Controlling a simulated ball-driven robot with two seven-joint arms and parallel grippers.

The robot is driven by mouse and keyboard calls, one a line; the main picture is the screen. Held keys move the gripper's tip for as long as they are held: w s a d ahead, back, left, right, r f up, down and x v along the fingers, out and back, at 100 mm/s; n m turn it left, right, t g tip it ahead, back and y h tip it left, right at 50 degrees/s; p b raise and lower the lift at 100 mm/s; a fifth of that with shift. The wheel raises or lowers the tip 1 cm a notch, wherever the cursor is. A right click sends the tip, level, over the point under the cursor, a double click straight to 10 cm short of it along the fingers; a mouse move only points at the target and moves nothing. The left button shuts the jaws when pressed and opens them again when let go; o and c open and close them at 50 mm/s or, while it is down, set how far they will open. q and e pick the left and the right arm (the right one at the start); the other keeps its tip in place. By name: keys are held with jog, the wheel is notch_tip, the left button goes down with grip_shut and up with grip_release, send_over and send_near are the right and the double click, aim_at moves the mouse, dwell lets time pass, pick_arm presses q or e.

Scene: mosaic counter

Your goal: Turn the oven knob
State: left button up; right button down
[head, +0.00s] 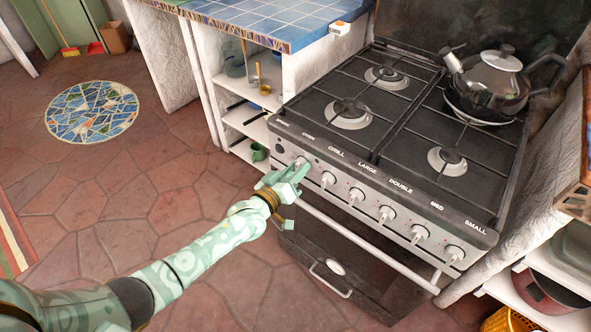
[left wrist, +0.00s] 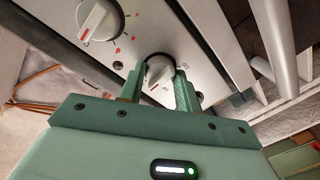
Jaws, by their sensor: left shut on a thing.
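The stove's front panel (head: 367,203) has a row of white knobs under printed labels. The oven knob (head: 301,162) is at the left end of the row, below the word OVEN. My left gripper (head: 297,171) reaches it from the lower left and covers part of it. In the left wrist view, the green fingers of my left gripper (left wrist: 159,78) stand on either side of the white oven knob (left wrist: 158,68) and are shut on it. A neighbouring knob with red marks (left wrist: 100,20) shows at the upper left there. My right gripper is not in view.
The grill knob (head: 327,180) is close beside my left gripper. The oven door handle bar (head: 365,240) runs below the panel. A kettle (head: 492,82) stands on the back right burner.

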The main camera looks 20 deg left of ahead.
pick_arm(q)
jog(key=shift+f, duration=0.15)
jog(key=o, duration=1)
jog(key=p+v, duration=0.5)
jog(key=v, duration=1.1)
jog(key=shift+s, duration=0.2)
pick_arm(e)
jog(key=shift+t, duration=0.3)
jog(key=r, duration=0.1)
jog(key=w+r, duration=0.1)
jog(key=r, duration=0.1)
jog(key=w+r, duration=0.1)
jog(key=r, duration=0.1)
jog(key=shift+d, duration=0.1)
